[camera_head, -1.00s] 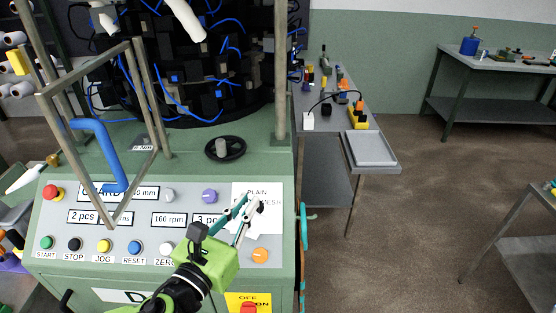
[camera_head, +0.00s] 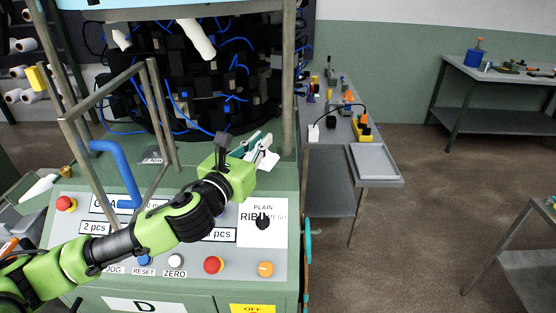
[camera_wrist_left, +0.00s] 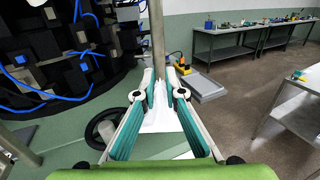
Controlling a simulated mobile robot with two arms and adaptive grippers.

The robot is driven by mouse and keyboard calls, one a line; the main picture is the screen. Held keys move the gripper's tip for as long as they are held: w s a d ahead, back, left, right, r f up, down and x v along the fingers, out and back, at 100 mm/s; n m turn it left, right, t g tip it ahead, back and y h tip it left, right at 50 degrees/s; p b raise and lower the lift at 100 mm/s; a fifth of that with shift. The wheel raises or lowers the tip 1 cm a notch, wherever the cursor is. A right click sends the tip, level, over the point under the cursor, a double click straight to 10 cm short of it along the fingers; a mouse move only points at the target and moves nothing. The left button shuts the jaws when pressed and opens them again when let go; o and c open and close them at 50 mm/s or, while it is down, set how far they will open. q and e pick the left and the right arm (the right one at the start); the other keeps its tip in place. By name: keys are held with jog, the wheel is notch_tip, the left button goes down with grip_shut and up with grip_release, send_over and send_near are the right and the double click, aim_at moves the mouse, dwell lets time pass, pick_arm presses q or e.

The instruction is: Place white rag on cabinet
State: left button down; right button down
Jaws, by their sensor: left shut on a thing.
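The white rag (camera_head: 266,160) is pinched in my left gripper (camera_head: 260,148), by the right part of the green cabinet top (camera_head: 185,181). In the left wrist view the rag (camera_wrist_left: 157,116) hangs as a crumpled white piece between the teal fingers of my left gripper (camera_wrist_left: 160,88). The fingers are shut on it. In that view the green top (camera_wrist_left: 60,135) lies below and to the left. Whether the rag touches the top, I cannot tell. My right gripper is not in view.
A grey upright post (camera_head: 289,80) stands close beside the gripper. The dark handwheel (camera_wrist_left: 101,128) lies left of the fingers. A metal frame with a blue handle (camera_head: 122,170) is further left. A grey bench with a tray (camera_head: 374,162) stands right, past a floor gap.

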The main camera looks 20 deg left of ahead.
pick_arm(q)
jog(key=w+f, duration=0.2)
jog(key=w+d+f, duration=0.1)
jog(key=w+f, duration=0.1)
jog(key=w+d+f, duration=0.1)
jog(key=w+f, duration=0.1)
jog(key=shift+d+f, duration=0.2)
notch_tip(320, 180, down, 3)
jog(key=shift+w+d+f+p, duration=0.1)
jog(key=shift+w+p, duration=0.05)
jog(key=shift+p, duration=0.35)
jog(key=shift+f, duration=0.1)
jog(key=c, duration=2.1)
grip_release()
jog(key=shift+f, duration=0.1)
